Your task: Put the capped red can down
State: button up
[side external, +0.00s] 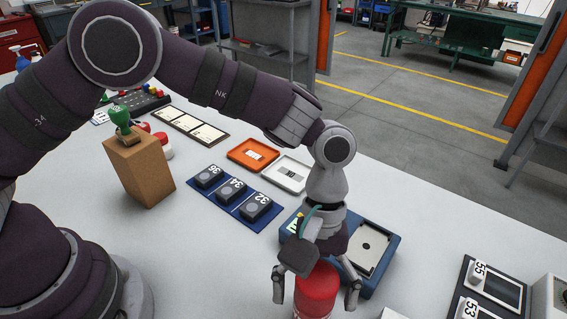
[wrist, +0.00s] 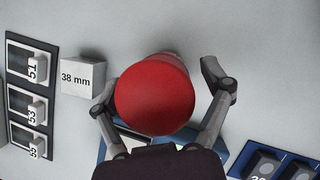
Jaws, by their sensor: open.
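The capped red can (side external: 316,285) is at the lower edge of the side view, below my wrist; its bottom is cut off there. In the wrist view the round red cap (wrist: 155,95) fills the middle and hides most of the body. My gripper (side external: 315,302) is open, with one finger on each side of the can.
A block marked 38 mm (wrist: 83,77) is left of the can in the wrist view, near a rack of numbered blocks (wrist: 28,95). A blue tray (side external: 385,262) is close behind my gripper.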

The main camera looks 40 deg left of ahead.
jog(key=w+a+r+m+t, duration=0.1)
jog(key=w+a+r, duration=0.15)
jog(key=r, duration=0.45)
jog(key=w+a+r+m+t, duration=0.1)
jog(key=w+a+r, duration=0.15)
jog(key=r, duration=0.45)
jog(key=s+a+m+t+y, duration=0.1)
jog(key=s+a+m+t, duration=0.1)
jog(key=a, duration=0.7)
jog(key=s+a+r+m+t+y, duration=0.1)
jog(key=s+a+m+t, duration=0.1)
jog(key=s+a+t, duration=0.3)
jog(key=s+a, duration=0.1)
jog(key=a, duration=0.3)
jog(key=shift+s+r+t, duration=0.25)
jog(key=shift+r+t, duration=0.05)
